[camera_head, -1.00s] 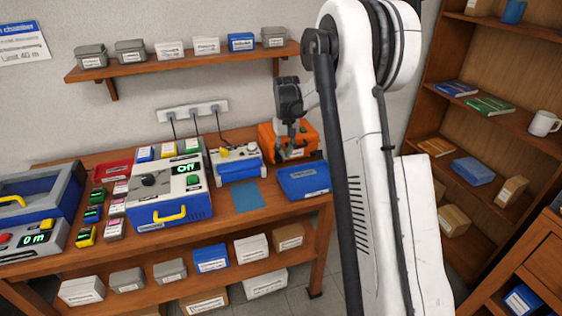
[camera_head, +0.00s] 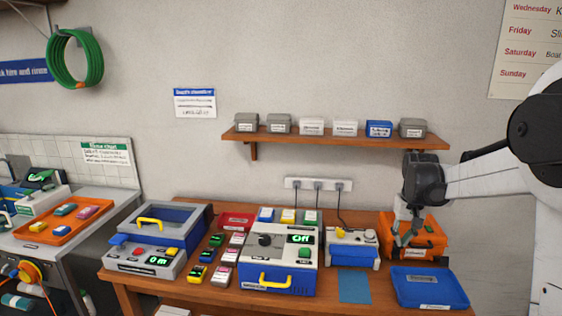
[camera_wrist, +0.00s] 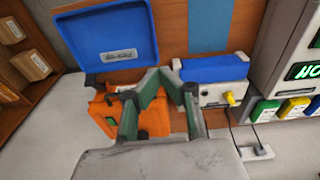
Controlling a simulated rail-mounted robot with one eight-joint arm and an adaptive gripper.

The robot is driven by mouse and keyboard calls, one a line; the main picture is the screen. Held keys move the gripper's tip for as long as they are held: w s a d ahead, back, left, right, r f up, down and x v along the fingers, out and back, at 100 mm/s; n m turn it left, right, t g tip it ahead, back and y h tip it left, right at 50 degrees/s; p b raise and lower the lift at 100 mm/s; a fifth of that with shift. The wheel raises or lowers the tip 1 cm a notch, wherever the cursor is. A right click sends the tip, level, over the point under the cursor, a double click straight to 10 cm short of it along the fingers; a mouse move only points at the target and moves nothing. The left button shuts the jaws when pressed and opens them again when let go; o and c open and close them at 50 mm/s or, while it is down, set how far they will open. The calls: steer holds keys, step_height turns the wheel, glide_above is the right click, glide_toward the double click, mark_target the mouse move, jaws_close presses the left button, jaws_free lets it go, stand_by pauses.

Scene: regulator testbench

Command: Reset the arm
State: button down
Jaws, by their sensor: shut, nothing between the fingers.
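My gripper (camera_head: 403,236) is at the right of the bench in the head view, pointing down in front of and over the orange case (camera_head: 428,238). In the wrist view my gripper (camera_wrist: 160,80) shows its green-lined fingers, with nothing held between them. The orange case (camera_wrist: 103,112) lies beneath and to the left of the fingers there. My white arm reaches in from the right edge of the head view. Whether the fingertips touch the case cannot be told.
A blue tray (camera_head: 430,285) and a blue mat (camera_head: 354,287) lie near the bench front. A white-and-blue device (camera_head: 352,247) stands left of my gripper, beside the larger unit reading "Off" (camera_head: 277,260). A shelf with several boxes (camera_head: 335,139) hangs above. A sink counter stands at far left.

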steer(key=s+a+r+t, duration=0.1)
steer(key=s+a+r, duration=0.4)
steer(key=s, duration=0.2)
steer(key=s+a+r+t, duration=0.2)
steer(key=s+a+r, duration=0.25)
steer(key=s, duration=0.25)
steer(key=s+a+f+t, duration=0.1)
steer(key=s+a, duration=0.2)
steer(key=s, duration=0.6)
steer(key=s+a+f+n+t, duration=0.1)
steer(key=s+a+f+t, duration=0.1)
steer(key=s, duration=0.7)
steer(key=shift+s+a+b, duration=0.15)
steer(key=shift+a+b, duration=0.15)
steer(key=shift+a, duration=0.55)
steer(key=shift+f, duration=0.1)
